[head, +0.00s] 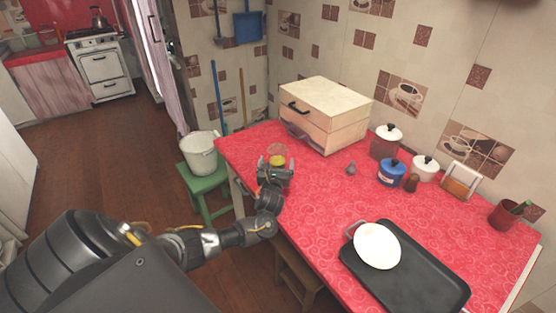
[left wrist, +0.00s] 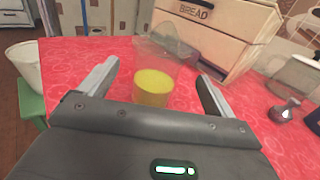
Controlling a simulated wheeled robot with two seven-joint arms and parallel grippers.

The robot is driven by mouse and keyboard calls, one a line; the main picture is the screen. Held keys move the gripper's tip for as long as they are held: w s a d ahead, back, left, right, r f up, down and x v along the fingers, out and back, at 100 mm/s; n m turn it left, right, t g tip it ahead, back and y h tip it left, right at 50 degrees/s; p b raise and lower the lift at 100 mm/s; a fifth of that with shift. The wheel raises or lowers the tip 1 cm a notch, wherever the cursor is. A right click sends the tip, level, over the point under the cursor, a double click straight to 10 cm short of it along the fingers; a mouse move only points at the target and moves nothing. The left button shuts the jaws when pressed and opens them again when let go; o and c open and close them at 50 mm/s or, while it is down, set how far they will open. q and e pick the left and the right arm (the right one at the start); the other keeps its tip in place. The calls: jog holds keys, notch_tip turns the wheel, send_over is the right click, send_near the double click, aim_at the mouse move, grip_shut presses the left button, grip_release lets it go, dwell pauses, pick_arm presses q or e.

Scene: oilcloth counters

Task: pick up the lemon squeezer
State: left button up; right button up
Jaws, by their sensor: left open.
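The lemon squeezer, as I take it, is the clear cup-like piece with a yellow lower part (left wrist: 153,88). It stands on the red counter near its far left end and also shows in the head view (head: 277,160). My left gripper (head: 275,170) is open at the counter's near left edge. In the left wrist view its two fingers (left wrist: 155,85) reach forward on either side of the squeezer, with gaps on both sides. The squeezer's lowest edge is close to the gripper body; I cannot tell whether they touch. My right gripper is not in view.
A wooden bread box (head: 325,112) stands behind the squeezer. A small grey metal item (head: 351,168), a blue pot (head: 391,172) and canisters stand to the right. A black tray (head: 420,280) with a white oval piece (head: 377,246) lies nearer. A white bucket (head: 201,155) stands on a green stool (head: 205,185).

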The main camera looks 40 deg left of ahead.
aim_at(278, 151)
pick_arm(q)
jog(key=shift+w+r, duration=0.1)
jog(key=x, duration=0.4)
jog(key=shift+w+a, duration=0.2)
jog(key=shift+a, duration=0.05)
jog(key=shift+w+a, duration=0.1)
jog(key=shift+w, duration=0.05)
jog(key=shift+c, duration=0.4)
jog(key=c, duration=1.2)
jog(key=shift+o, duration=0.2)
jog(key=shift+r, duration=0.55)
jog(key=s+d+r+p, duration=0.6)
jog(key=s+d+r, duration=0.3)
jog(key=d+r, duration=0.1)
jog(key=shift+s+r, duration=0.4)
jog(key=shift+r, duration=0.5)
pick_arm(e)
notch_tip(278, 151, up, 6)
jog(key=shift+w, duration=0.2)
